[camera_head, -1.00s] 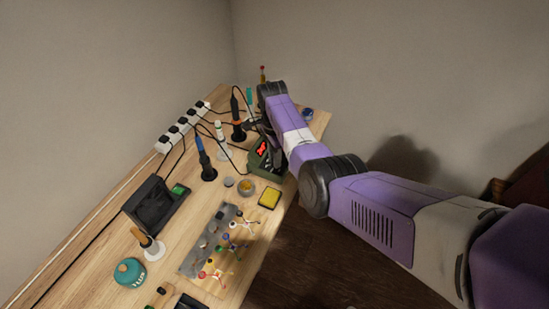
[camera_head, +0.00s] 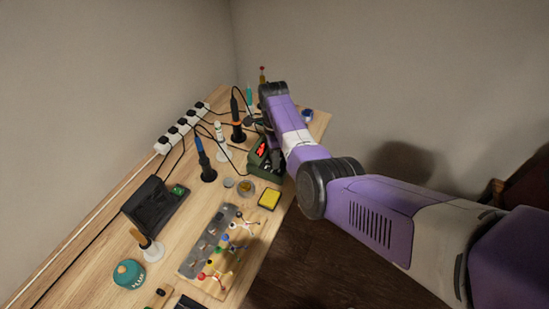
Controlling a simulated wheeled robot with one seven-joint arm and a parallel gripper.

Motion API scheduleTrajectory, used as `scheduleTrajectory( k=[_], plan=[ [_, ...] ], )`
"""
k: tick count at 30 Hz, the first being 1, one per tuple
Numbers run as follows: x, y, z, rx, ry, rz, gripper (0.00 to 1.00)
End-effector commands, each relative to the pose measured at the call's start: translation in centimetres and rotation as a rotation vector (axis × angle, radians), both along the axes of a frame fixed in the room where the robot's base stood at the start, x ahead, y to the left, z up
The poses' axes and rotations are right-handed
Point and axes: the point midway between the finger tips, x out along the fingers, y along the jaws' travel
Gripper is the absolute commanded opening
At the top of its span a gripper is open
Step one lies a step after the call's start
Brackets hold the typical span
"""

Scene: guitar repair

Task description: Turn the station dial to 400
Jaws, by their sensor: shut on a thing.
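The station (camera_head: 259,161) is a small dark green box with a lit red display (camera_head: 262,149), standing near the table's right edge. The display digits are too small to read. My gripper (camera_head: 276,158) is at the station's right-hand front side, mostly hidden behind my purple and white forearm. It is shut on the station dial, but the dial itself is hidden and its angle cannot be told.
A yellow sponge (camera_head: 269,199) and a round tin (camera_head: 245,187) are close in front of the station. Irons in dark holders (camera_head: 238,132) and cables are to its left. A power strip (camera_head: 182,128) lies along the wall.

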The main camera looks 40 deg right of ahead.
Motion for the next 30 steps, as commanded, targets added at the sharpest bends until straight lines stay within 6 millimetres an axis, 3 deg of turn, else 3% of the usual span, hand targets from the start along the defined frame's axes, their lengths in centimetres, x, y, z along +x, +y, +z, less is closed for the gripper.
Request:
scheduleTrajectory(
  k=[1, 4, 16, 30],
  plan=[
    [0.0, -0.3, 0.3, -0.004, -0.001, -0.002, 0.3],
    [0.0, -0.2, 0.2, -0.003, -0.001, -0.002, 0.48],
    [0.1, -0.1, 0.7, -0.002, -0.001, 0.0, 0.48],
    [0.4, -0.4, 7.2, -0.003, -0.002, -0.001, 0.48]
  ],
)
